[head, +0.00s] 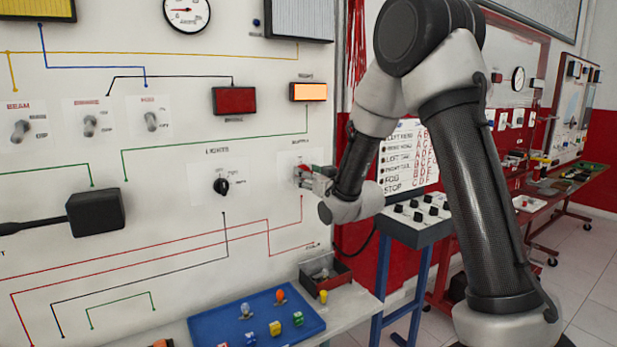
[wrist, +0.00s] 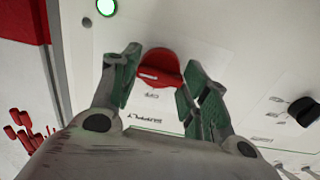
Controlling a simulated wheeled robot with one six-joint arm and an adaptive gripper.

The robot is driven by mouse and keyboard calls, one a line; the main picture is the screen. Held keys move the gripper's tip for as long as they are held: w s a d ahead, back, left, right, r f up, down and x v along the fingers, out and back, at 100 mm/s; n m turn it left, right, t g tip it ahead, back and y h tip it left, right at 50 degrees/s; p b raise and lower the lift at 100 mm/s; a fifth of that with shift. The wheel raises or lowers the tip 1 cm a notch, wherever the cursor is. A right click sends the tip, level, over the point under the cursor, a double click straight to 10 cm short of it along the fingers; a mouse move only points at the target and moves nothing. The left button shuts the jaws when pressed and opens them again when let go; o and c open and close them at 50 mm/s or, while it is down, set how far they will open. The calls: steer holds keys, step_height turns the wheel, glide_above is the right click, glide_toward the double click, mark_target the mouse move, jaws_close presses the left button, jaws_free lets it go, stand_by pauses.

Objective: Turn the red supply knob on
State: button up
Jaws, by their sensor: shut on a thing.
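The red supply knob (wrist: 160,66) is on the white panel, between my gripper's two green-padded fingers in the wrist view. Its raised bar runs roughly across the picture, from one finger to the other. My gripper (wrist: 165,75) is shut on it. The panel print, with OFF and SUPPLY, shows upside down just below the knob. In the head view my gripper (head: 308,178) meets the panel at the supply plate (head: 290,160), right of the lights knob. There the red knob (head: 299,171) is small and partly hidden by the fingers.
The black lights knob (head: 221,186) is left of the supply plate; a black knob (wrist: 303,110) shows in the wrist view. An orange lamp (head: 308,91) is lit above. A blue tray (head: 205,328) and a red-edged bin (head: 326,278) stand below.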

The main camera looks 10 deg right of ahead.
steer(key=shift+f, duration=0.1)
steer(key=o, duration=1)
steer(key=shift+s, duration=0.1)
steer(key=v, duration=0.7)
steer(key=shift+s, duration=0.15)
